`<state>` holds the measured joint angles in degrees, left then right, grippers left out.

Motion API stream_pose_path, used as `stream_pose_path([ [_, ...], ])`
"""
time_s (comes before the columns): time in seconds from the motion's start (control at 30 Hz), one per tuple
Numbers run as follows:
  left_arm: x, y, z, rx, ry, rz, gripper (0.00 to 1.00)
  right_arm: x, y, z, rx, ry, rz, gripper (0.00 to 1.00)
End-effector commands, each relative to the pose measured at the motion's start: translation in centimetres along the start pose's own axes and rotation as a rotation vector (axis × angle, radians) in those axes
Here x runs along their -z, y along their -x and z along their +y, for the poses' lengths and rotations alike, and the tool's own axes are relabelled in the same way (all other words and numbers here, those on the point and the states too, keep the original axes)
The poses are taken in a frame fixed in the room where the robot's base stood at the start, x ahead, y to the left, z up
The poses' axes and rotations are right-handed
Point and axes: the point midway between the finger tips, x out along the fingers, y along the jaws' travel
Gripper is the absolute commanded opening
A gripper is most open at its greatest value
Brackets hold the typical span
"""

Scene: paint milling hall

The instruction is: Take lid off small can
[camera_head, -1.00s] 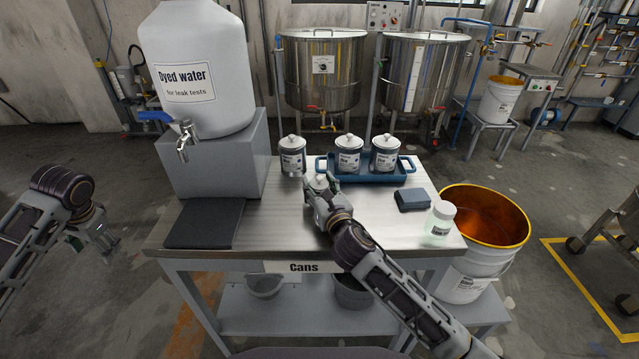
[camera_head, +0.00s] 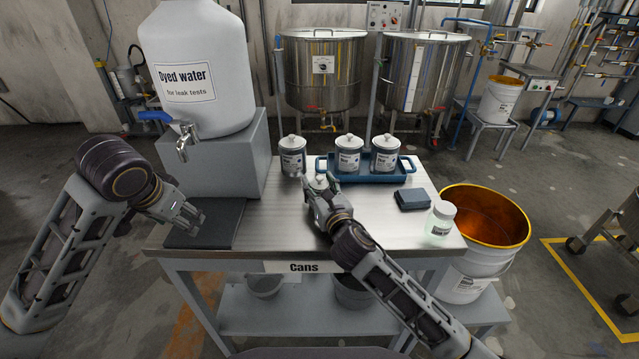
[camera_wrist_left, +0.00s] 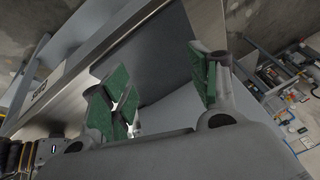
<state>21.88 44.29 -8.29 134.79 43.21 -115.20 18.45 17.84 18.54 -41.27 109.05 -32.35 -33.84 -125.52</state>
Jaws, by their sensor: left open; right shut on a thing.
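My right gripper (camera_head: 319,188) is over the middle of the table and shut on a small can. The can is mostly hidden by the gripper; only a pale lid top (camera_head: 320,181) shows between the fingers. My left gripper (camera_head: 192,216) is open and empty over the dark mat at the table's left front. Its green-padded fingers (camera_wrist_left: 160,90) are spread in the left wrist view. Three other lidded cans show behind: one on the bare table (camera_head: 292,158) and two, left (camera_head: 348,158) and right (camera_head: 385,156), in a blue tray.
The blue tray (camera_head: 368,178) is at the table's back. A dyed-water tank (camera_head: 190,60) with a tap stands on a grey block at left. A dark blue pad (camera_head: 412,200) and a white-capped jar (camera_head: 440,222) are at right, beside an open bucket (camera_head: 485,255) off the table.

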Motion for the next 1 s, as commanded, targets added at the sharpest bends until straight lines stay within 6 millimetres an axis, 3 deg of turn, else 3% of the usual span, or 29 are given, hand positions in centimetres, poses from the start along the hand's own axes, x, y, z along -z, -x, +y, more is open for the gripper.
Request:
stream_pose_path([
  [0.6, 5.0, 6.4, 12.2, -0.174, -0.085, 0.165, 0.61, 0.0, 0.0, 0.0, 0.0, 0.0, 0.001, 0.27],
  [0.8, 6.2, 8.1, 15.4, -0.22, -0.139, 0.192, 0.61, 0.0, 0.0, 0.0, 0.0, 0.0, 0.001, 0.27],
  [1.0, 8.1, 8.6, 17.4, -0.259, -0.224, 0.184, 0.61, 0.0, 0.0, 0.0, 0.0, 0.0, 0.001, 0.27],
])
